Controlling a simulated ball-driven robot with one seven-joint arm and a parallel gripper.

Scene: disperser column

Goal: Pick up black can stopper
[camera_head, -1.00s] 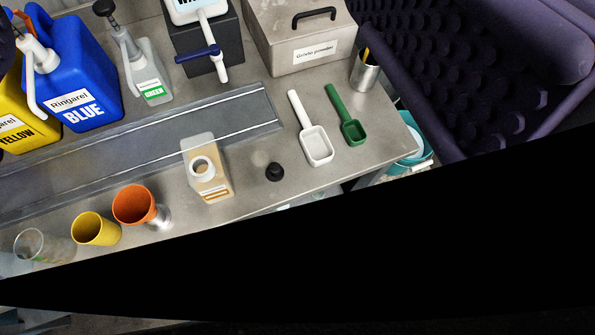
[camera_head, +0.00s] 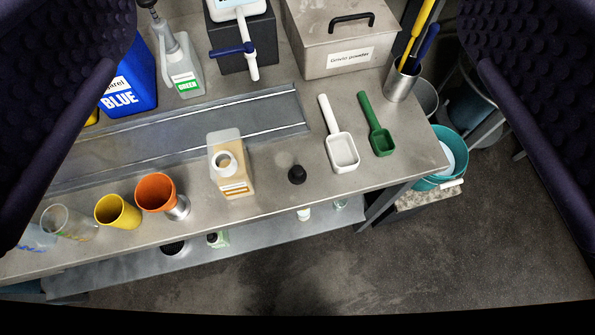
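The black can stopper (camera_head: 297,175) stands on the grey metal bench (camera_head: 270,215), near its front edge. It sits between an open-topped can (camera_head: 233,178) with a white neck on its left and a white scoop (camera_head: 341,150) on its right. Nothing touches it. My gripper (camera_head: 298,120) shows as two dark, dimpled fingers at the left and right picture edges. They are spread wide apart and empty, with the bench between and beyond them. The fingertips are partly cut off by the frame.
Orange (camera_head: 156,193) and yellow cups (camera_head: 117,212) and a clear cup (camera_head: 68,222) stand left of the can. A green scoop (camera_head: 378,128), a grey powder box (camera_head: 335,45) and a metal pot (camera_head: 401,82) are at right. A lower shelf (camera_head: 270,240) runs below the bench.

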